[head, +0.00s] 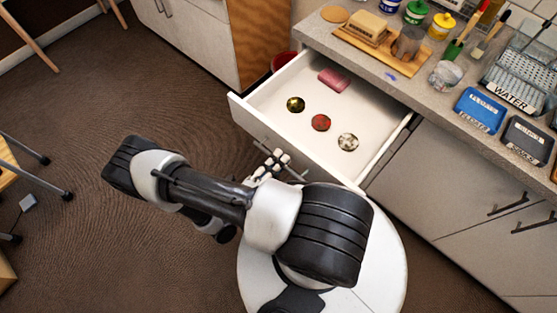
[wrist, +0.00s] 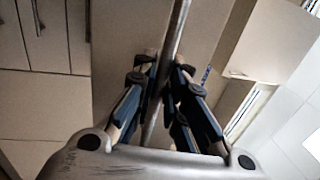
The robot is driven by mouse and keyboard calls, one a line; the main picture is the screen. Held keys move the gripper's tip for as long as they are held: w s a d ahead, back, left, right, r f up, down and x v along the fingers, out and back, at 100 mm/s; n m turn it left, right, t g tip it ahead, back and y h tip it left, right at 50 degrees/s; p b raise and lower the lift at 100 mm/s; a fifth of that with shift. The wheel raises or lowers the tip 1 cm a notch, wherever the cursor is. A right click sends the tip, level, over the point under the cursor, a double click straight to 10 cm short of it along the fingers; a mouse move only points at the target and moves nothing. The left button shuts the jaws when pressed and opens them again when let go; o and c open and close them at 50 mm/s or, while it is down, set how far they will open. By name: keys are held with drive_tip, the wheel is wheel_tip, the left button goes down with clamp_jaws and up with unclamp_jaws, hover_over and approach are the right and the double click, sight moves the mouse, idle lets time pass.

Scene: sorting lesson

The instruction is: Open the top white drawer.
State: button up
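The top white drawer (head: 262,118) stands pulled well out of the counter in the head view, its inside open to view. Its dark bar handle (head: 297,174) is on the front face, partly hidden by my arm. My gripper (head: 275,160) is at this handle, outside the drawer front. In the wrist view the handle bar (wrist: 176,40) runs between the two fingers of my gripper (wrist: 167,68), which are drawn in close about it. The exact contact at the fingertips is hard to see.
The drawer holds a pink block (head: 334,80) and several small round things, one of them red (head: 320,123). The counter (head: 420,97) above carries jars, a wooden board and blue (head: 480,109) and black trays. A red bin (head: 284,61) stands behind the drawer. Open floor lies to the left.

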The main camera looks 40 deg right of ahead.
drive_tip(key=o, duration=0.3)
drive_tip(key=shift+o, duration=0.2)
drive_tip(key=v, duration=1.2)
drive_tip(key=shift+a+r, duration=0.1)
